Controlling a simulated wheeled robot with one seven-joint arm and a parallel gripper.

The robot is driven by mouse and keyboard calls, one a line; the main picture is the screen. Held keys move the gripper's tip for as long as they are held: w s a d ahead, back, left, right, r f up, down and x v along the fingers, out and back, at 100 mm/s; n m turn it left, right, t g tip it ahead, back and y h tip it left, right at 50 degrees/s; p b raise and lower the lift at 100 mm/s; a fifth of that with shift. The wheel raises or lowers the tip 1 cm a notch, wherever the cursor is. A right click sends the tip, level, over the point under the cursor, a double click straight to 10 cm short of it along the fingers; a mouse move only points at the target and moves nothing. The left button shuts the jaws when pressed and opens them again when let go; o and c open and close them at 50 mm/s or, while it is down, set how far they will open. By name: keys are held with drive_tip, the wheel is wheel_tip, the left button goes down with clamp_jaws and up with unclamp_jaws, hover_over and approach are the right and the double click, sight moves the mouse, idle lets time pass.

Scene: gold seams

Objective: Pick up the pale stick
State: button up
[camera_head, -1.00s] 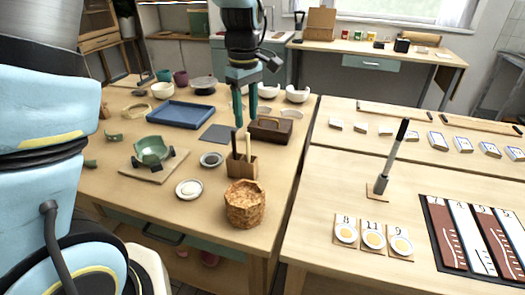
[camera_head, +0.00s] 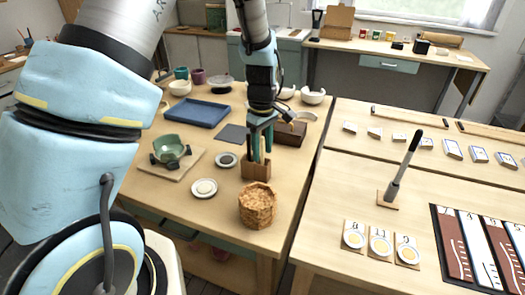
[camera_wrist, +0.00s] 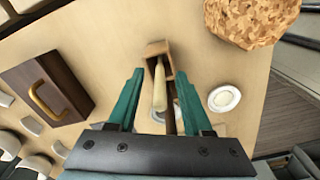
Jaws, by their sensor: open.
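The pale stick (camera_wrist: 160,88) stands in a small brown wooden holder (camera_head: 256,169), beside a darker stick (camera_wrist: 171,120). The holder also shows in the wrist view (camera_wrist: 155,48). My gripper (camera_wrist: 160,74) is open, its two green fingers on either side of the sticks, with gaps visible between the fingers and the pale stick. In the head view my gripper (camera_head: 260,152) is low over the holder and mostly hides the sticks. I cannot tell the exact depth of the fingertips along the stick.
A cork-like pot (camera_head: 258,206) stands just in front of the holder. A dark brown box with a handle (camera_wrist: 45,90) is close by. A white dish (camera_head: 204,188) and a dark round dish (camera_head: 226,160) lie to the left. A blue tray (camera_head: 200,113) is farther back.

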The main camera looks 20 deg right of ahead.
clamp_jaws()
idle(0.4)
